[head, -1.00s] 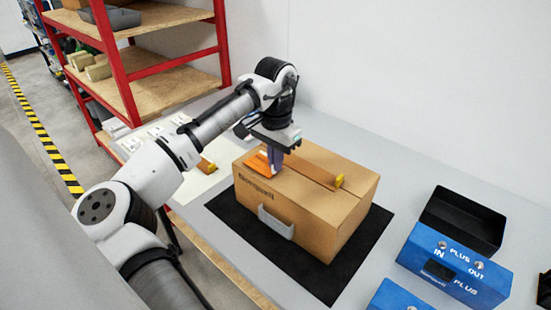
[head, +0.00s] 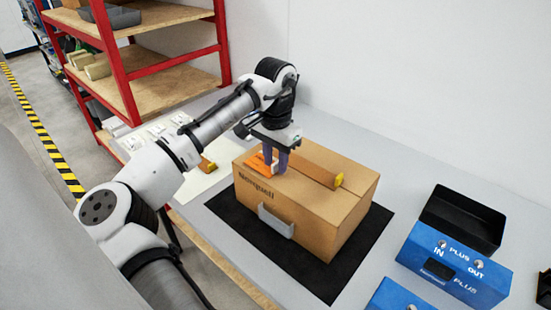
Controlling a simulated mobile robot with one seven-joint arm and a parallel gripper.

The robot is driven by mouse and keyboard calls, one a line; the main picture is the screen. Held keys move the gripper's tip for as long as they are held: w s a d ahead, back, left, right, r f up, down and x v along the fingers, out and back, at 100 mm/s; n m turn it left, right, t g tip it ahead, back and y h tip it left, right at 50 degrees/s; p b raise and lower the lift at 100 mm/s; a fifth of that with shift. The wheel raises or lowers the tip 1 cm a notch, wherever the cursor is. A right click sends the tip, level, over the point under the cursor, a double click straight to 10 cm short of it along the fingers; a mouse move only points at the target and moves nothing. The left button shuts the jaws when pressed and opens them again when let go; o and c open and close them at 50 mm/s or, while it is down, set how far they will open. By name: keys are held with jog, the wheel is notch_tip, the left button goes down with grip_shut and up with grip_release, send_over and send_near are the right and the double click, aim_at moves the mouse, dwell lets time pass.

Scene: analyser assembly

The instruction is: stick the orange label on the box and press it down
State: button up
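The cardboard box (head: 325,213) stands closed on a black mat (head: 335,280), with dark lettering and a grey handle on its front. The orange label (head: 258,165) lies at the left end of the box top, and its right part is partly hidden behind my fingers. My gripper (head: 275,163) points down over the box top, at the label's right edge. Its two purple-grey fingers look spread apart with nothing clearly between them. I cannot tell whether a fingertip touches the label or the box.
A yellow-ended tape strip (head: 339,180) runs along the box top, right of my gripper. A black tray (head: 462,220) and a blue panel (head: 455,267) lie to the right. A white sheet (head: 200,180) lies left of the box. A red-framed shelf (head: 122,75) stands behind.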

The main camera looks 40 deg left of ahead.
jog(key=shift+r+p, duration=3.15)
jog(key=shift+r, duration=0.4)
jog(key=shift+f, duration=0.1)
